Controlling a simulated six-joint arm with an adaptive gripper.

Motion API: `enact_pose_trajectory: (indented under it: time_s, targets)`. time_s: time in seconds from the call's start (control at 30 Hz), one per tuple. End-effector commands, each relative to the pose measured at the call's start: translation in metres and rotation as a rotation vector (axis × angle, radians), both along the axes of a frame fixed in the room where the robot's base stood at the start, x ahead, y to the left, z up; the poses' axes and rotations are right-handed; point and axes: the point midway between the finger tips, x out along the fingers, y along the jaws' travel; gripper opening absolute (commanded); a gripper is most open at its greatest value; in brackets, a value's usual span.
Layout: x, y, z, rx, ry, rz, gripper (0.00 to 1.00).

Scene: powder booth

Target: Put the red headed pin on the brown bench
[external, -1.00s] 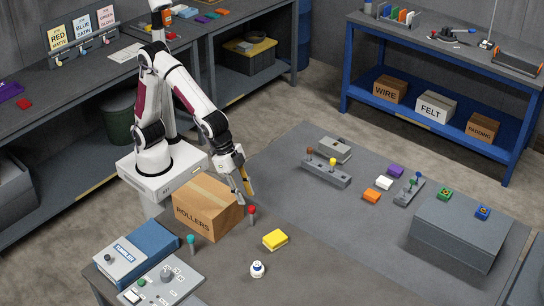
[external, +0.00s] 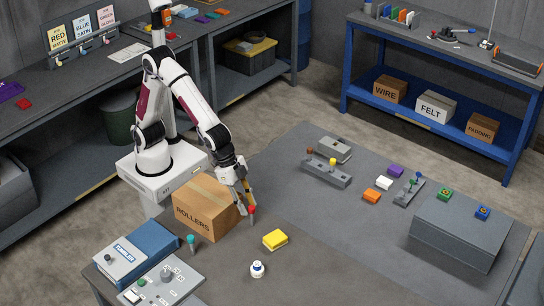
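The red headed pin (external: 252,210) stands upright on the central table, just right of the cardboard box marked ROLLERS. My gripper (external: 246,203) points down right at the pin, its fingers spread apart and its tips close to the red head. I cannot tell whether a finger touches it. The central table has a brownish-grey front top (external: 325,262); I see no bench that is plainly brown.
The ROLLERS box (external: 205,207) stands close against my gripper's left side. A grey block with coloured knobs (external: 327,172) is farther back.

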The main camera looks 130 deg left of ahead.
Motion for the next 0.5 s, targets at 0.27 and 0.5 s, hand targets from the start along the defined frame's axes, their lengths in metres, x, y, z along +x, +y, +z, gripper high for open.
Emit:
enact_pose_trajectory:
  time_s: [0.27, 0.5]
  targets:
    - [0.01, 0.002, -0.026, 0.0, 0.003, 0.0, 0.3]
    - [0.018, 0.003, -0.047, -0.001, 0.003, 0.001, 0.3]
